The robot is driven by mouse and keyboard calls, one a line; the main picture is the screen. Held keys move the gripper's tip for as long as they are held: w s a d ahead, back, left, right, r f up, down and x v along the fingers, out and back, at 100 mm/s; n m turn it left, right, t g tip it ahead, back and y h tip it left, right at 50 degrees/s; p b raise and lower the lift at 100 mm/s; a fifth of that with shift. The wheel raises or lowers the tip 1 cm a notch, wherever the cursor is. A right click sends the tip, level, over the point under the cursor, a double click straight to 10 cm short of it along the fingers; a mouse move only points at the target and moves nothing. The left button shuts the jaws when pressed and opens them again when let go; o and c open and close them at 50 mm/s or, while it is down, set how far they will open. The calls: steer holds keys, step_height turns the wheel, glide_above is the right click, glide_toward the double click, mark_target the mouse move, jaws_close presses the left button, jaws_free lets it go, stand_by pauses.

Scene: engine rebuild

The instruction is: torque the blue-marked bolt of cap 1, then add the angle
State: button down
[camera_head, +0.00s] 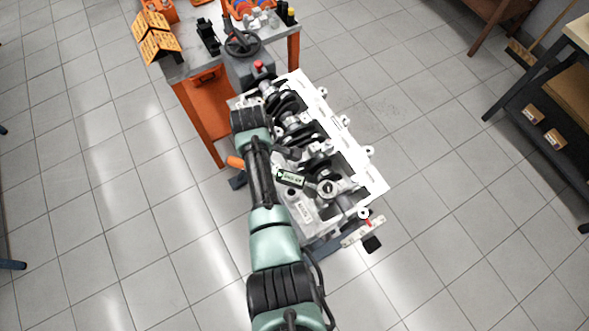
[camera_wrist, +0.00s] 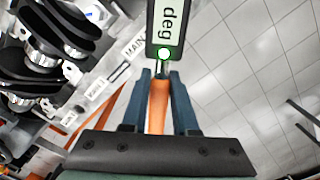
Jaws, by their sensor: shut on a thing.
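My gripper (camera_wrist: 160,76) is shut on the orange handle (camera_wrist: 158,108) of a torque wrench, with one blue finger on each side. The handle end (camera_head: 235,162) also shows left of my arm in the head view. The wrench's dark display (camera_wrist: 166,24) has a green-edged panel reading "deg" and a lit green-white dot. In the head view this display (camera_head: 290,178) lies over the engine block (camera_head: 357,166). A round wrench head or bearing cap (camera_head: 327,187) shows at the block's near end; I cannot tell which. I cannot make out the blue mark or cap 1's bolts.
The crankshaft (camera_head: 291,121) runs along the open block. A workbench (camera_head: 185,67) with an orange rack (camera_head: 156,37) and small tools stands behind. A shelf unit (camera_head: 549,95) stands at the right.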

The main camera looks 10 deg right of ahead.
steer(key=shift+s+a+n+p, duration=0.2)
steer(key=shift+s+n+p, duration=0.1)
steer(key=shift+s+p, duration=0.15)
steer(key=shift+s+a+n+p, duration=0.2)
steer(key=shift+s+n+p, duration=0.1)
steer(key=shift+s+p, duration=0.15)
stand_by(0.9)
steer(key=shift+w+r+p, duration=0.15)
steer(key=shift+r+p, duration=0.1)
steer(key=shift+p, duration=0.05)
stand_by(1.5)
steer(key=shift+r+p, duration=1.2)
steer(key=shift+p, duration=0.1)
stand_by(2.4)
